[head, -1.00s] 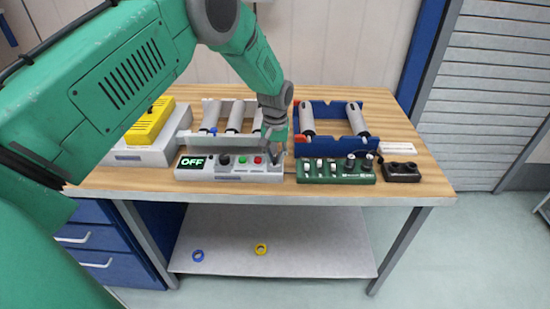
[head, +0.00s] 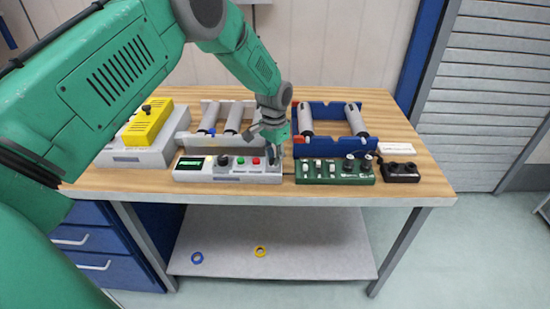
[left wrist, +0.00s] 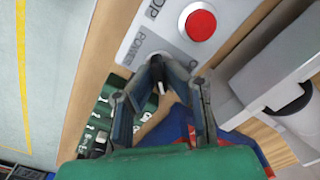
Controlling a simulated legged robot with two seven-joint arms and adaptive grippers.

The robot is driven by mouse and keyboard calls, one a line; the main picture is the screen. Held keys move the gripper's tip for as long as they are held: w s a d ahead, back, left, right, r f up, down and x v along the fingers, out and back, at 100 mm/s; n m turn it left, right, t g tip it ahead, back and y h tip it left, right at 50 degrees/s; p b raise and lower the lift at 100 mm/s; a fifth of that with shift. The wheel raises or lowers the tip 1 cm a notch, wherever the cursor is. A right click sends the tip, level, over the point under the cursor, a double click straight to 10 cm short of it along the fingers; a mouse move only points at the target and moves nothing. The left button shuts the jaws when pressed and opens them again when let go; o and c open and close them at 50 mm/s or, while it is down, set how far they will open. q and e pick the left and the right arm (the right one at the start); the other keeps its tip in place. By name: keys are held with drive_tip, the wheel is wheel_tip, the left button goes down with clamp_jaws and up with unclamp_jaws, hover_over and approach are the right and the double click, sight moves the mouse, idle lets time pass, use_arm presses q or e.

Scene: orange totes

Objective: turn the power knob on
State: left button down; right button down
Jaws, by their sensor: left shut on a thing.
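The grey control box (head: 228,178) sits at the front of the wooden table. It has a display (head: 193,165) with a green glow whose text I cannot read, a black knob (head: 223,160), a green button (head: 240,161) and a red button (head: 256,160). My left gripper (head: 273,151) reaches down over the box's right end. In the left wrist view its fingers (left wrist: 170,68) are shut on the black power knob (left wrist: 157,76), beside the "POWER" lettering. The knob shows a white mark and is partly hidden by the fingers. My right gripper is out of view.
A green panel (head: 336,177) with switches and knobs stands just right of the box, then a small black box (head: 400,172). Behind are a grey roller rack (head: 205,141) and a blue rack (head: 345,106). A yellow-topped grey unit (head: 137,157) stands at left.

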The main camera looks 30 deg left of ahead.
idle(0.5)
use_arm(q)
drive_tip(key=c, duration=1.6)
unclamp_jaws()
drive_tip(key=shift+s+r, duration=0.1)
drive_tip(key=shift+a, duration=0.1)
wheel_tip(320, 180, up, 12)
drive_tip(key=shift+f, duration=0.1)
